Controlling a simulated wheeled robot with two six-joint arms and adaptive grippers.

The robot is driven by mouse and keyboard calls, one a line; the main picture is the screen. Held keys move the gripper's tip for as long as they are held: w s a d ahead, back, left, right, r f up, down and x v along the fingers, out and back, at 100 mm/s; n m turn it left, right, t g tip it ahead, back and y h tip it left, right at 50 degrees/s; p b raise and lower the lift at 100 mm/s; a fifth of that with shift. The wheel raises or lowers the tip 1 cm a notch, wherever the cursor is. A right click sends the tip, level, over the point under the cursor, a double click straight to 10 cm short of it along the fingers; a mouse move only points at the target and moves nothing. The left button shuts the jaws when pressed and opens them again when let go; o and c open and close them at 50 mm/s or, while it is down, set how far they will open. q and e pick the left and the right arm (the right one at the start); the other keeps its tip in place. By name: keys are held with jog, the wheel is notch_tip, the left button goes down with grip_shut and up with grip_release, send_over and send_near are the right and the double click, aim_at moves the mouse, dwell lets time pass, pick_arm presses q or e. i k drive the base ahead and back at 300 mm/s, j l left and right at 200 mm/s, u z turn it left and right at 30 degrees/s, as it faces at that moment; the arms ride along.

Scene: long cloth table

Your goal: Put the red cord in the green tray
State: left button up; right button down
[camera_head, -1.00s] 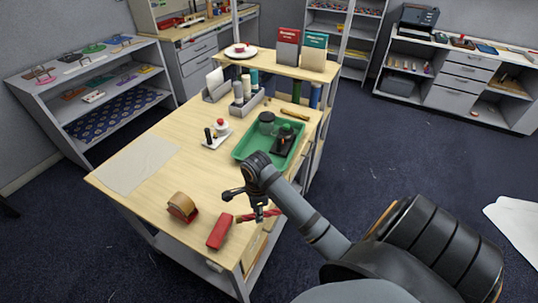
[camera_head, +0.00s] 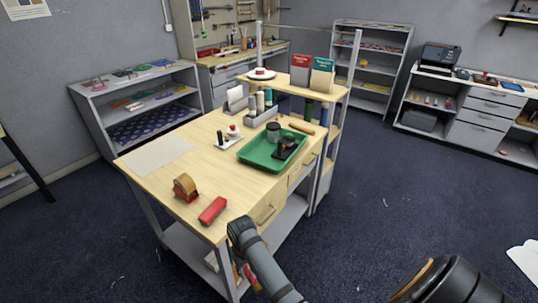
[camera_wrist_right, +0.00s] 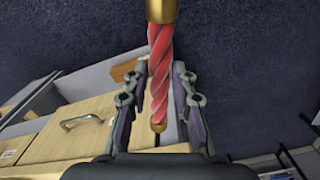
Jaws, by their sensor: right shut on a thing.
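The red cord (camera_wrist_right: 160,75) is a twisted red length with gold-coloured ends, between the fingers of my right gripper (camera_wrist_right: 158,90) in the right wrist view. My right gripper is shut on it. In the head view, my right arm reaches beside the table's front right side; its gripper is largely hidden there, with a bit of red showing beside the arm. The green tray (camera_head: 256,154) is on the tabletop, farther back and apart from the cord. It holds a dark jar (camera_head: 274,132) and a black object (camera_head: 287,146). My left gripper is out of view.
A red stapler-like object (camera_head: 212,211) and a tan tape dispenser (camera_head: 185,187) are near the table's front edge. A white tray with small items (camera_head: 229,140) stands left of the green tray. Drawers (camera_head: 264,214) line the table's right side.

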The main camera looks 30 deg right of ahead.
aim_at(265, 160)
jog(key=l+u, duration=0.1)
jog(key=u, duration=1.1)
jog(key=k+l+u, duration=0.15)
jog(key=l+u, duration=0.35)
jog(key=k+l+u, duration=0.2)
jog(key=l+u, duration=0.25)
jog(key=k+l+u, duration=0.25)
jog(key=u, duration=0.25)
jog(key=k+l+u, duration=0.6)
jog(key=k, duration=0.45)
jog(key=k+l+u, duration=0.1)
jog(key=k, duration=0.5)
jog(key=k+l+u, duration=0.15)
jog(key=k, duration=0.45)
jog(key=l, duration=0.1)
